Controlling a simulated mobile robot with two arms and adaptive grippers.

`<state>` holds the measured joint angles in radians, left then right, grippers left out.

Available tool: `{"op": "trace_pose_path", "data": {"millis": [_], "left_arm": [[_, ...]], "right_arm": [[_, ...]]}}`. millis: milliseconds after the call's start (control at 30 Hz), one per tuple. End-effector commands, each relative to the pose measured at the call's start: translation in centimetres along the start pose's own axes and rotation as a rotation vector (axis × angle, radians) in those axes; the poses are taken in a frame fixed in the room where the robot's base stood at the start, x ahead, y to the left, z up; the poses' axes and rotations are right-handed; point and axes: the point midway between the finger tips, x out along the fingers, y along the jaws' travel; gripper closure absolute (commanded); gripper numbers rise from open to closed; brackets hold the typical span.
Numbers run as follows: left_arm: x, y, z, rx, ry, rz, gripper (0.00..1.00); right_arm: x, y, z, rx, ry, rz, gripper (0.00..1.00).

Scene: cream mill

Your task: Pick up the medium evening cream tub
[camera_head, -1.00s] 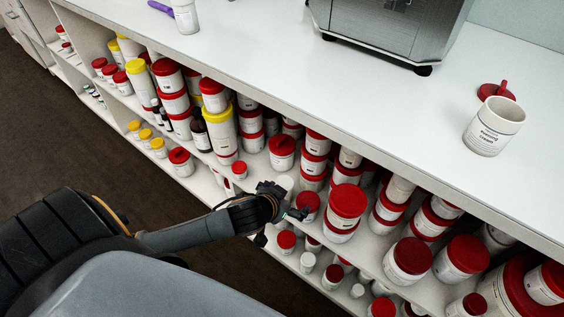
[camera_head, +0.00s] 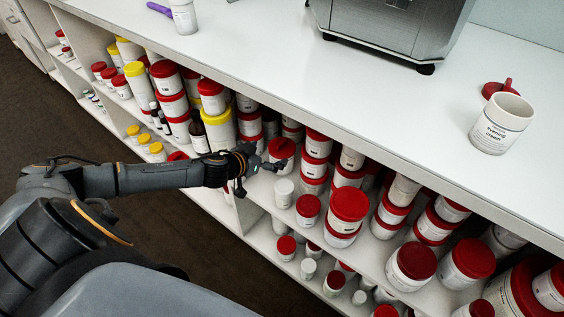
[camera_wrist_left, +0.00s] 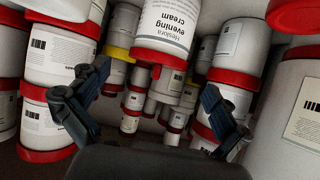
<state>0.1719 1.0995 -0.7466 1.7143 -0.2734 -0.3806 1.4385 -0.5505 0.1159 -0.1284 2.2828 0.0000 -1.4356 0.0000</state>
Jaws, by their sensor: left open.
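In the left wrist view a white tub with an "evening cream" label (camera_wrist_left: 168,28) and a red lid is at the top centre, label inverted. It appears beyond my open, empty left gripper (camera_wrist_left: 155,95), roughly between the fingers and apart from them. In the head view my left gripper (camera_head: 264,165) is at the shelf front, beside a red-lidded white tub (camera_head: 281,153); I cannot tell whether this is the same tub. Another evening cream tub (camera_head: 502,124), open and without its lid, stands on the counter. My right gripper is not in view.
The shelf below the white counter (camera_head: 300,70) is crowded with red- and yellow-lidded tubs. A large red-lidded tub (camera_head: 348,206) stands right of the gripper. A steel machine (camera_head: 390,30) stands on the counter. The counter edge overhangs the shelf.

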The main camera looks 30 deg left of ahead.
Motion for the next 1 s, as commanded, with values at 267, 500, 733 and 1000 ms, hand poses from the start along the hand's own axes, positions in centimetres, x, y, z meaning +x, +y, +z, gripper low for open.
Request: {"op": "trace_pose_path", "data": {"millis": [267,500,733,1000], "left_arm": [[2.4,0.0,3.6,-0.001,0.002,-0.001,0.0],[3.9,0.1,3.4,0.0,0.0,0.0,0.0],[6.9,0.0,3.3,0.0,0.003,-0.001,0.0],[9.3,0.1,3.4,0.0,0.0,0.0,0.0]], "right_arm": [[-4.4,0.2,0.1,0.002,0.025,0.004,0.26],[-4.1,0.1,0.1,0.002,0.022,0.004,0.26],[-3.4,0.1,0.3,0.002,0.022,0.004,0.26],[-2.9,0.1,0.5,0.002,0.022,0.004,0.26]]}}
